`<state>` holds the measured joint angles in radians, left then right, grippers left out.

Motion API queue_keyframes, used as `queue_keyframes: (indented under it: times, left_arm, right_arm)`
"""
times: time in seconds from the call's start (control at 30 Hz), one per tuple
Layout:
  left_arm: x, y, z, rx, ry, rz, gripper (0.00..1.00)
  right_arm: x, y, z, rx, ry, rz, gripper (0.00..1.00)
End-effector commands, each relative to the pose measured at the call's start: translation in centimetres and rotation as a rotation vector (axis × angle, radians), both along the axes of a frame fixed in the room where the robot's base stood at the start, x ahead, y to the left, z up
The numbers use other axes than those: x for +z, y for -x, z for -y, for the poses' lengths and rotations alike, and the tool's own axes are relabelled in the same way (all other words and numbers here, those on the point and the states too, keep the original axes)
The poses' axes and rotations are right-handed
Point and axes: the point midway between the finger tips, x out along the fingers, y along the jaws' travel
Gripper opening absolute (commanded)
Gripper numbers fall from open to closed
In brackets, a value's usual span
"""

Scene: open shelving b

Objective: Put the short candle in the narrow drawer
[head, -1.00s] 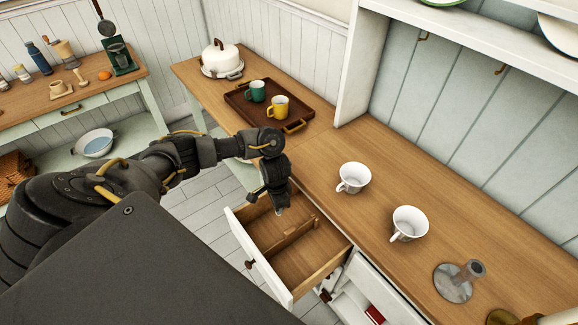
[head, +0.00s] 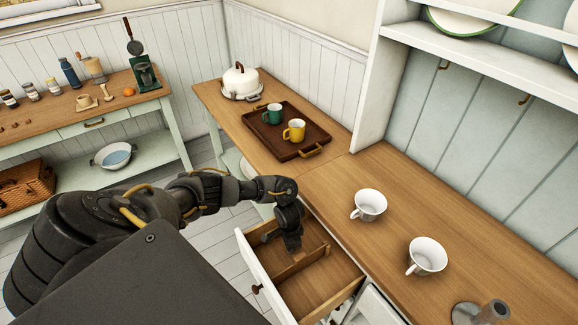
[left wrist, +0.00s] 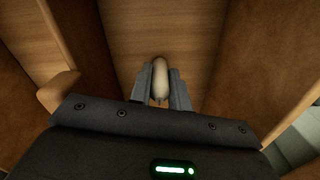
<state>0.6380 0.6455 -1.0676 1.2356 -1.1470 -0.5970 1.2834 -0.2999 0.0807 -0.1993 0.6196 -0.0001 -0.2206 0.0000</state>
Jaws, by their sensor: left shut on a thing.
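The short candle (left wrist: 160,76) is a small pale cream piece between the fingertips of my left gripper (left wrist: 160,90) in the left wrist view. My left gripper is shut on it. In the head view my left gripper (head: 294,254) points down inside the open drawer (head: 256,275), close to its wooden divider (head: 302,264). The candle is hidden there by the gripper. The wrist view shows a wooden floor (left wrist: 155,25) below the candle and walls on both sides. Whether the candle touches the floor is unclear. My right gripper is not in view.
A brown tray (head: 322,140) with a green and a yellow mug lies further back, near a white lidded dish (head: 241,82). The drawer's front compartment looks empty.

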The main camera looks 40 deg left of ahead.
Motion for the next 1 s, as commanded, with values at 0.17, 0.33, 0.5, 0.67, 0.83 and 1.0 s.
queue_keyframes:
  times: [0.17, 0.33, 0.5, 0.67, 0.83, 1.0]
  left_arm:
    - [-0.2, 0.0, 0.0, 0.0, -0.001, -0.001, 0.0]
    - [-0.4, 0.0, 0.0, 0.0, 0.0, 0.0, 0.29]
    - [-0.3, 0.0, 0.0, 0.0, 0.0, 0.0, 0.4]
    - [-0.3, 0.0, 0.0, 0.0, 0.0, 0.0, 0.4]
    - [0.8, 0.0, 0.0, -0.001, 0.001, 0.0, 0.4]
    - [4.1, -0.1, 0.0, -0.003, 0.002, 0.002, 0.4]
  right_arm:
    - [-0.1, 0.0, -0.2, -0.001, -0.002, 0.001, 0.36]
    - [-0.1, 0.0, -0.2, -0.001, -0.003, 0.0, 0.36]
    - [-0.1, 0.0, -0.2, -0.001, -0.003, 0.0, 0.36]
    - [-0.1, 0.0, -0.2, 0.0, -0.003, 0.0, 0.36]
    - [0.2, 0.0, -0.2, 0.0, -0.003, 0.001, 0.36]
    - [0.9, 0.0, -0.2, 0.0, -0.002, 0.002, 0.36]
